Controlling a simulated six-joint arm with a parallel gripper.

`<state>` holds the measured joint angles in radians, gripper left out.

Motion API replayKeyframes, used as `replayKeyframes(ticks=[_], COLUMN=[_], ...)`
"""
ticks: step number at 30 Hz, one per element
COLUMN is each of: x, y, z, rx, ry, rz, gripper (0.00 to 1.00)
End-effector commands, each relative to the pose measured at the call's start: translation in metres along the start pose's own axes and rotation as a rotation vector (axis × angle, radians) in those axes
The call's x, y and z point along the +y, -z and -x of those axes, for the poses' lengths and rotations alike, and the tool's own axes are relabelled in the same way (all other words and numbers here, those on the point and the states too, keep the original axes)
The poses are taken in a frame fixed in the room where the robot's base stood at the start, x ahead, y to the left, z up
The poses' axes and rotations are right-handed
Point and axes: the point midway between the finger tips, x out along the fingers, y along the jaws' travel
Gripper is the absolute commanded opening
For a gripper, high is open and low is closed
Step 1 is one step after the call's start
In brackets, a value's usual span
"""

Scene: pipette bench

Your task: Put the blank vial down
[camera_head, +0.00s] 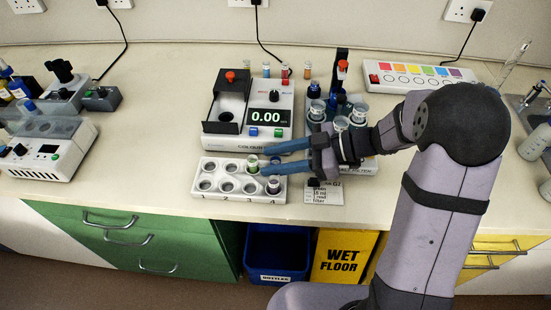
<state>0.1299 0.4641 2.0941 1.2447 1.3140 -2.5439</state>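The white vial rack (198,188) stands at the bench front, with two rows of round holes and numbers along its front edge. My gripper (266,161) reaches in from the right, low over the rack's right end, with its two blue fingers apart. A small vial top (275,161) shows between the fingers; I cannot tell if they touch it or how deep it sits. A vial with green (253,162) stands in the back row just left of the fingertips. A vial with a bluish top (274,186) stands in the front row. I cannot tell which vial is the blank.
The colorimeter (267,134) behind the rack reads 0.00, its lid (232,82) up. Bottles in a holder (316,108) stand close to my gripper's right. A card (325,195) lies right of the rack. The bench left of the rack (145,160) is clear.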

Motion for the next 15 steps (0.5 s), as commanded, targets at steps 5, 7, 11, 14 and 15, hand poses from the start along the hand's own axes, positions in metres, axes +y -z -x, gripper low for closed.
replayKeyframes(ticks=[5, 7, 11, 14, 15], x=[0.0000, 0.0000, -0.0001, -0.0001, -0.0002], y=[0.0000, 0.0002, 0.0026, 0.0064, 0.0084], z=[0.0000, 0.0001, 0.0011, 0.0026, 0.0035], rx=[0.000, 0.000, 0.000, 0.000, 0.000], ry=[0.000, 0.000, 0.000, 0.001, 0.001], rz=[0.000, 0.000, 0.000, -0.001, -0.001], gripper=[0.37, 0.37, 0.37, 0.37, 0.37])
